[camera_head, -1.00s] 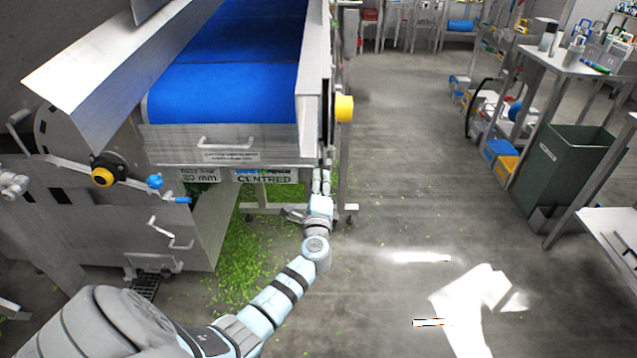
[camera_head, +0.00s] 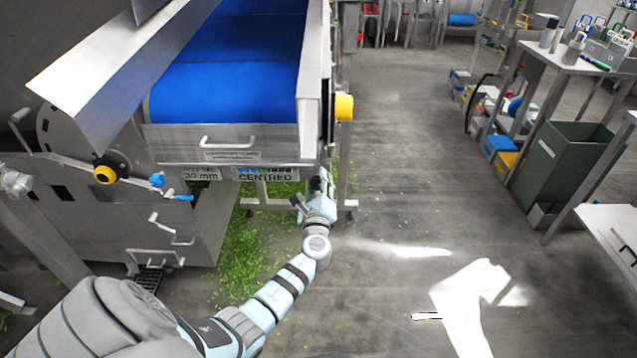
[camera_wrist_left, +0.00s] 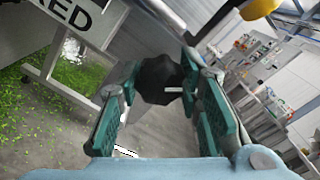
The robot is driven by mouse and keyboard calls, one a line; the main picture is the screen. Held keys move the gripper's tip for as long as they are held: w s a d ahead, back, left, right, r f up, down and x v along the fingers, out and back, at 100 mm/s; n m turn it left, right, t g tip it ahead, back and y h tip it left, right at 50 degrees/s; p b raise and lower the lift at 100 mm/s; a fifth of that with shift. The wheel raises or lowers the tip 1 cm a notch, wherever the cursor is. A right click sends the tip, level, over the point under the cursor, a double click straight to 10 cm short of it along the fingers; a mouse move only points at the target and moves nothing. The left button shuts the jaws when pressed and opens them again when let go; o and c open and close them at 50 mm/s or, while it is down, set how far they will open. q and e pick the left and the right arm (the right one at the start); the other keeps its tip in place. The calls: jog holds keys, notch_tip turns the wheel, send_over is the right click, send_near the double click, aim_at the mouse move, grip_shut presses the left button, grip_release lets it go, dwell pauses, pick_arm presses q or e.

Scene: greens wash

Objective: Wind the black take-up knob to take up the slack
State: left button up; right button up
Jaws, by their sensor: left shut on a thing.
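The black take-up knob (camera_wrist_left: 158,80) is a dark faceted knob between the teal-padded fingers in the left wrist view. My left gripper (camera_head: 315,191) is shut on it below the right front corner of the blue-belted machine. In the head view, the knob is small and mostly hidden by the gripper. My right gripper is out of view.
The blue belt (camera_head: 225,92) ends above a steel front panel with a handle (camera_head: 228,143). A yellow knob (camera_head: 344,107) projects at its right side, above my gripper. Green scraps (camera_head: 245,262) litter the floor.

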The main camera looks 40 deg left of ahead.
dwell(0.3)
pick_arm(q)
jog(key=o, duration=1.2)
jog(key=shift+s, duration=0.1)
jog(key=v, duration=1.1)
jog(key=shift+s+d, duration=0.25)
jog(key=shift+d, duration=0.1)
